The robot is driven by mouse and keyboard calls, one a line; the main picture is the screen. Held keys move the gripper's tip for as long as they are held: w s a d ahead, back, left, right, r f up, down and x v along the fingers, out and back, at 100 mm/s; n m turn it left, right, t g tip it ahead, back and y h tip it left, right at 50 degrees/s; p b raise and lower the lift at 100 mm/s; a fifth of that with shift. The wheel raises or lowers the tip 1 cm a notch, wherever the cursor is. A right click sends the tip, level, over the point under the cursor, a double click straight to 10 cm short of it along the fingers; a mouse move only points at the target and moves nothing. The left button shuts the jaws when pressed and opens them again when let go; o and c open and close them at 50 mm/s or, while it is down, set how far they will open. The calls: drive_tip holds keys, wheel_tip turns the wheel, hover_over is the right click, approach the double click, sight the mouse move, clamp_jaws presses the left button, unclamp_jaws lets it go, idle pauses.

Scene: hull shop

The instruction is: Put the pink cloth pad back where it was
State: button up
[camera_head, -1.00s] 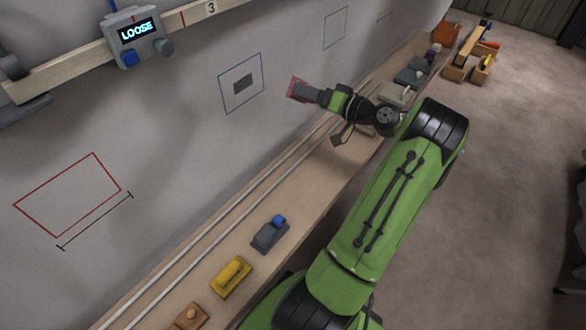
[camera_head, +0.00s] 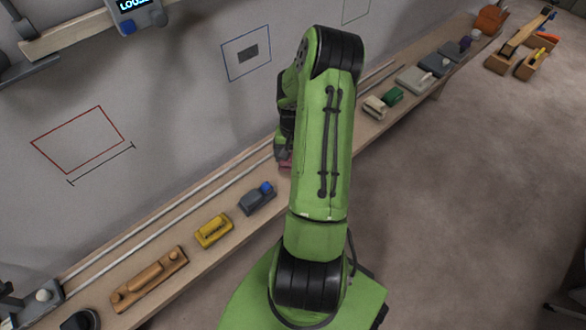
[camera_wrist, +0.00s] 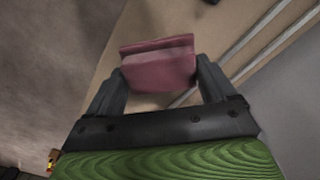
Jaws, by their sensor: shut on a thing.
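The pink cloth pad (camera_wrist: 160,68) is between the two fingers of my gripper (camera_wrist: 160,85) in the wrist view. The gripper is shut on it, and the bench top (camera_wrist: 120,40) lies beyond it. In the head view only a sliver of the pad (camera_head: 285,164) shows at the left edge of my green arm, over or at the bench. The arm hides most of the gripper there. I cannot tell whether the pad touches the bench.
The bench (camera_head: 190,268) runs along the wall with two pale rails. A blue-knobbed grey tool (camera_head: 257,198), yellow block (camera_head: 213,231) and wooden plane (camera_head: 150,279) stand left of my arm. A beige block (camera_head: 375,107), green block (camera_head: 393,96) and several tools stand right.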

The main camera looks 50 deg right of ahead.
wheel_tip(320, 180, down, 6)
drive_tip(key=shift+r+b, duration=0.25)
drive_tip(key=shift+b, duration=0.55)
drive_tip(key=shift+d, duration=0.1)
drive_tip(key=shift+c, duration=0.4)
